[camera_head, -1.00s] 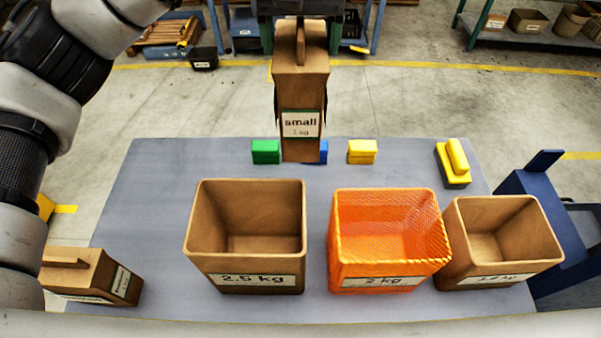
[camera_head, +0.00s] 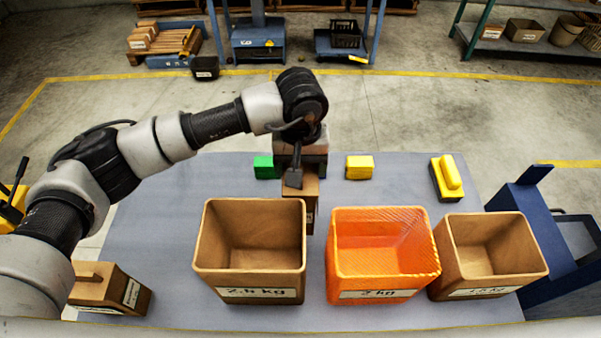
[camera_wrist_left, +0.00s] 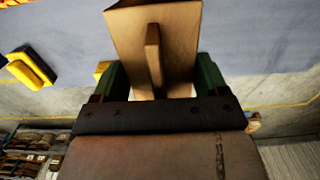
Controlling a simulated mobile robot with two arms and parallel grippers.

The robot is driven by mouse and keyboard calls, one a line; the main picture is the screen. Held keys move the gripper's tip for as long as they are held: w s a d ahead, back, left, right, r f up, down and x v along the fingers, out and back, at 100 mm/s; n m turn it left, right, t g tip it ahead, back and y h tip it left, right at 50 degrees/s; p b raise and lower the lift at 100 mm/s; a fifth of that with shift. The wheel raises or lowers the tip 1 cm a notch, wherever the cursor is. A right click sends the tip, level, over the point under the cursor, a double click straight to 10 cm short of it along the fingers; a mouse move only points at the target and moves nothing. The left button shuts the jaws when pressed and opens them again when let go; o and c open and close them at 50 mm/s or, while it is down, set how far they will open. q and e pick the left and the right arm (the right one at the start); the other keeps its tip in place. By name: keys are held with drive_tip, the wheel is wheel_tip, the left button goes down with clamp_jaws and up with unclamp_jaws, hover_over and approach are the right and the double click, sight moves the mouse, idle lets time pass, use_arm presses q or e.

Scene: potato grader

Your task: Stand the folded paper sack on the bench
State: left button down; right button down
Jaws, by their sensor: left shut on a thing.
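The folded brown paper sack (camera_head: 299,206) is upright behind the 2.5 kg bin, near the bench's back edge. My left gripper (camera_head: 298,170) is above it and shut on its top. In the left wrist view, the sack (camera_wrist_left: 180,45) sits between the green fingers of the left gripper (camera_wrist_left: 155,78), with its folded ridge in the middle. My right gripper is not in view.
A 2.5 kg brown bin (camera_head: 255,293), an orange 2 kg basket (camera_head: 375,292) and another brown bin (camera_head: 490,290) line the front. A second brown sack (camera_head: 110,290) is at front left. Green (camera_head: 264,167) and yellow (camera_head: 359,167) blocks and a yellow-topped brush (camera_head: 448,178) are behind.

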use_arm(q)
wheel_tip(320, 180, down, 4)
drive_tip(key=shift+f+p, duration=0.2)
drive_tip(key=shift+p, duration=0.35)
drive_tip(key=shift+f, duration=0.1)
unclamp_jaws()
wheel_tip(320, 180, up, 11)
drive_tip(key=b, duration=0.3)
drive_tip(key=shift+f+b, duration=0.15)
drive_tip(key=shift+b, duration=0.25)
drive_tip(key=shift+r, duration=0.7)
